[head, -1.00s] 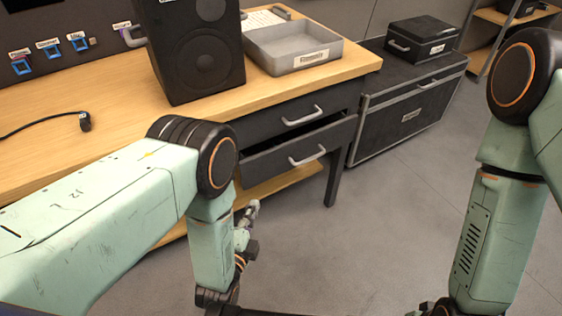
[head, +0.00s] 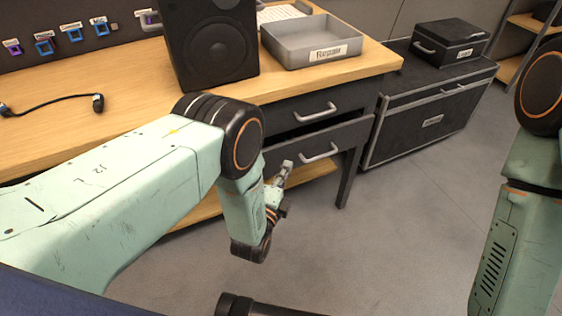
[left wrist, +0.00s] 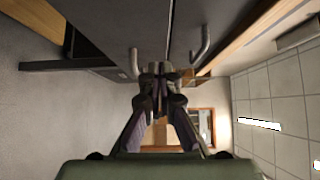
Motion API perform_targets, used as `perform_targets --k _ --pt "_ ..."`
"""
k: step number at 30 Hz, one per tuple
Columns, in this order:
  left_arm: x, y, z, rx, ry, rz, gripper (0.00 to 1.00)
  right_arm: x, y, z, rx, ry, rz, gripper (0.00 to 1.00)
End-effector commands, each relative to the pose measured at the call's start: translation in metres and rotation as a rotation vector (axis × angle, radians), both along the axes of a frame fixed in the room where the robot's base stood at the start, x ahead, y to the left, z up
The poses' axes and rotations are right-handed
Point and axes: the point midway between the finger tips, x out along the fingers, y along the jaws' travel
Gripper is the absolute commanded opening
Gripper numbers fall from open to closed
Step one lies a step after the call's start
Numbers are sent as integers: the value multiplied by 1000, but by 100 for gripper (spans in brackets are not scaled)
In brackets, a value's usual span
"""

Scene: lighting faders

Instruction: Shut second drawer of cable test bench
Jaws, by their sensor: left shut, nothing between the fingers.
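The cable test bench (head: 130,128) has a wooden top and two dark drawers on its right side. The second, lower drawer (head: 345,137) stands out a little, with a dark gap above its front. Its pale bar handle (head: 320,153) also shows in the left wrist view (left wrist: 133,63). The upper drawer (head: 345,98) looks shut; its handle shows in the left wrist view (left wrist: 202,45). My left gripper (head: 287,166) is shut and empty, just left of the lower handle in the head view. In the left wrist view its fingertips (left wrist: 160,70) point at the drawer fronts; contact is unclear.
A black speaker (head: 212,45), a grey tray (head: 312,52) and a cable (head: 50,101) are on the bench top. A black case (head: 430,115) stands right of the bench leg (head: 348,178). The floor (head: 400,230) in front is clear.

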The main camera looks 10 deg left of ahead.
Motion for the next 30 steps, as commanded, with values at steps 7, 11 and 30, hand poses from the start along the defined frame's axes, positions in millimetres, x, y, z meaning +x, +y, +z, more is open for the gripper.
perform_targets --k 7,11,30 --pt "31 15 -1 0 -2 2 0 0 0 -12 0 0 0 0" --pt "37 18 0 -1 -1 0 0 0 0 -14 0 0 0 0" --pt "64 38 -2 0 -3 3 0 0 0 -32 0 0 -1 0"
